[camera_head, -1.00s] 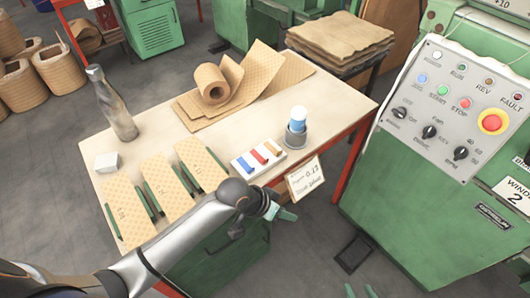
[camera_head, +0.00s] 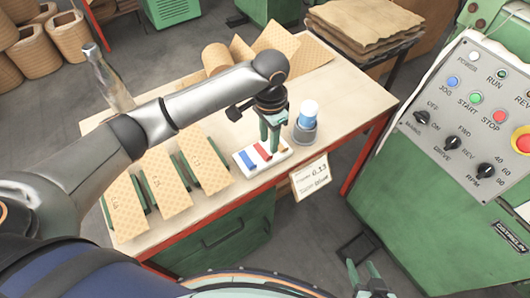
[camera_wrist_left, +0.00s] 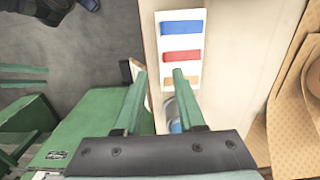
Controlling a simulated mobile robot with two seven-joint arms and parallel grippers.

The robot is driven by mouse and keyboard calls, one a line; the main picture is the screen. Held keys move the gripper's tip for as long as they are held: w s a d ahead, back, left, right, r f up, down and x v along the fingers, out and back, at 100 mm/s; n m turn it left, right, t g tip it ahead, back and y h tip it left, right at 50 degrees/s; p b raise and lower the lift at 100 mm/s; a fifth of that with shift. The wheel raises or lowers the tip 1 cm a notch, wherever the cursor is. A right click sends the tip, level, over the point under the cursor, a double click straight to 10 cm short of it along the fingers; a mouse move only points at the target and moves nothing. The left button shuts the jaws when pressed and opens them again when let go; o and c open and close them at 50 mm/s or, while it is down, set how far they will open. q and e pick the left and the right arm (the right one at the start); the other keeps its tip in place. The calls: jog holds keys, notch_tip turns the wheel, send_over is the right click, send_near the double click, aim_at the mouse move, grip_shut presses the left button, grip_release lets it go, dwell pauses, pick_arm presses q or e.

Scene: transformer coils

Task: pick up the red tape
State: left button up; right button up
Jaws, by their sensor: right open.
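The red tape (camera_head: 261,152) is a short strip lying on a white holder (camera_head: 243,175) at the table's front edge, between a blue strip (camera_head: 246,161) and an orange one. In the left wrist view the red tape (camera_wrist_left: 181,56) lies just ahead of the fingertips, slightly right of their middle. My left gripper (camera_head: 271,148) points down over the holder. It is open and empty in the left wrist view (camera_wrist_left: 159,72), with one finger near the orange strip (camera_wrist_left: 182,80). My right gripper (camera_head: 366,276) is open, low at the bottom edge, away from the table.
A blue-and-white cylinder in a grey cup (camera_head: 304,133) stands right of the holder. A paper sign (camera_head: 310,176) hangs at the table's front edge.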

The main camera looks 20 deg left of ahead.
aim_at(269, 155)
pick_arm(q)
jog(key=f, duration=0.7)
jog(key=shift+w+a+f, duration=0.1)
jog(key=shift+w+f, duration=0.15)
jog(key=shift+f, duration=0.1)
grip_shut()
